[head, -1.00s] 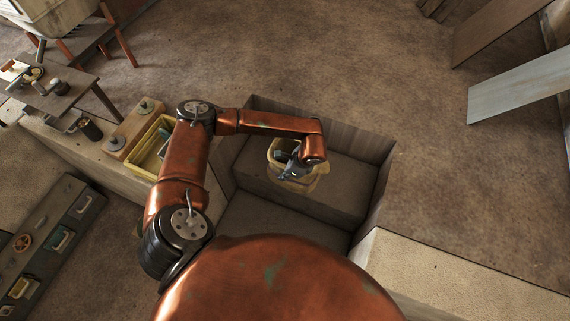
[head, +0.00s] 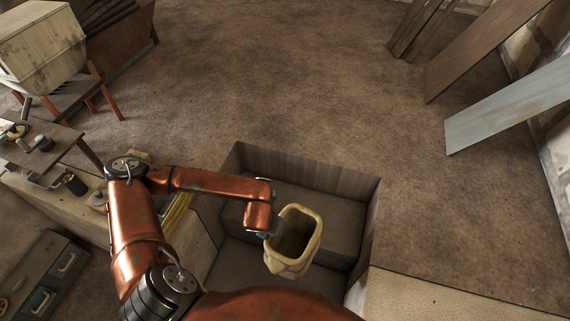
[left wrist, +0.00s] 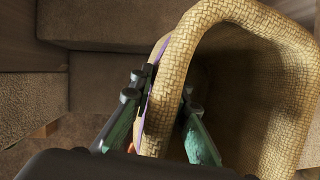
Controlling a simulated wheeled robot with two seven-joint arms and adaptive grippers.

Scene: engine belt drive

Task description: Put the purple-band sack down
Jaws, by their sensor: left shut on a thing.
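The sack (head: 288,265) is a pale yellow woven bag with an open, dark mouth. In the head view it hangs over the stepped recess, mouth up and slightly tilted. My left gripper (head: 272,232) is at the left side of its rim. In the left wrist view the fingers (left wrist: 165,112) are shut around the thick woven rim of the sack (left wrist: 225,15), one on each side. A strip of purple band (left wrist: 156,70) shows beside the left finger. The sack's underside is hidden, so I cannot tell its height above the floor. My right gripper is not in view.
The recess has a raised step (head: 335,215) at the back, a lower floor (head: 238,262) and a wooden wall (head: 300,170) behind. A pale block top (head: 430,300) lies front right. A bench (head: 40,200) stands left. Planks (head: 510,105) lean far right.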

